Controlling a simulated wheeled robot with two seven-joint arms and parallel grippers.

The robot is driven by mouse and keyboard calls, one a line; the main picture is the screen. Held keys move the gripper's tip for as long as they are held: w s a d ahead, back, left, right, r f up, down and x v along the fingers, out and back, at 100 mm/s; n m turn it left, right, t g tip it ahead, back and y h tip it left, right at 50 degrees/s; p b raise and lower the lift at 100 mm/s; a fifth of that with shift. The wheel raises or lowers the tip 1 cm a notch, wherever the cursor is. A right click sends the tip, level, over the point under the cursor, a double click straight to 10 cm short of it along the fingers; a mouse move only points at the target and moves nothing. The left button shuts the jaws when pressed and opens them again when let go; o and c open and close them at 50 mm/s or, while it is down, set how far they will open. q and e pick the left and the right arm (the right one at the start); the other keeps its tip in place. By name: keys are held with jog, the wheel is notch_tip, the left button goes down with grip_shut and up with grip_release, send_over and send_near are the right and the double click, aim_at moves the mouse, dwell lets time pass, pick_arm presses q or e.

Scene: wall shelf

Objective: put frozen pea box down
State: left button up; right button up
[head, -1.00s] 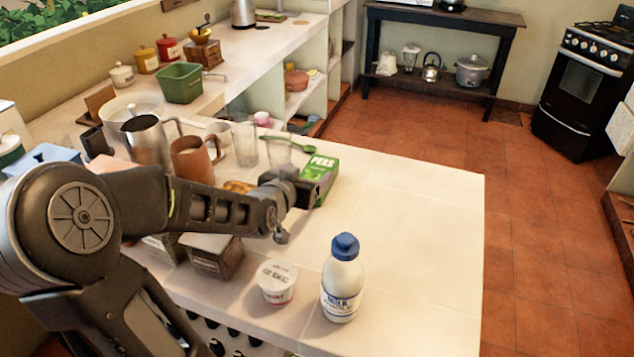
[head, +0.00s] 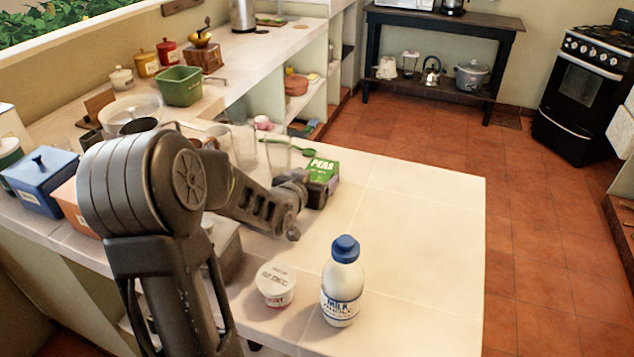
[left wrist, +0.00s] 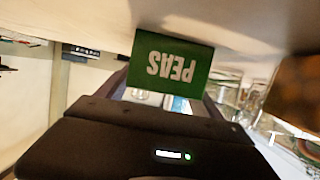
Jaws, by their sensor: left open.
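The green frozen pea box (head: 323,172) is at the back of the white counter's near section, beside the clear glasses. Its PEAS face also shows in the left wrist view (left wrist: 172,62), upside down there and close to the counter surface. My left gripper (head: 306,190) is at the box's near left side, partly hiding its lower part. In the left wrist view, the open fingers (left wrist: 166,92) lie on either side of the box's lower part in the picture. Whether a finger touches the box is hard to tell. My right gripper is in neither view.
A milk bottle (head: 342,285) and a white yogurt cup (head: 275,284) stand near the counter's front. A green spoon (head: 290,145) and glasses (head: 276,155) are just behind and left of the box. The counter (head: 420,235) is bare to the right.

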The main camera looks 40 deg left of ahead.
aim_at(317, 174)
pick_arm(q)
jog(key=shift+x, duration=0.85)
jog(key=shift+c, duration=0.5)
jog(key=c, duration=1.6)
jog(key=shift+o, duration=0.2)
notch_tip(317, 174, up, 10)
jog(key=shift+r+p, duration=0.1)
jog(key=shift+p, duration=0.4)
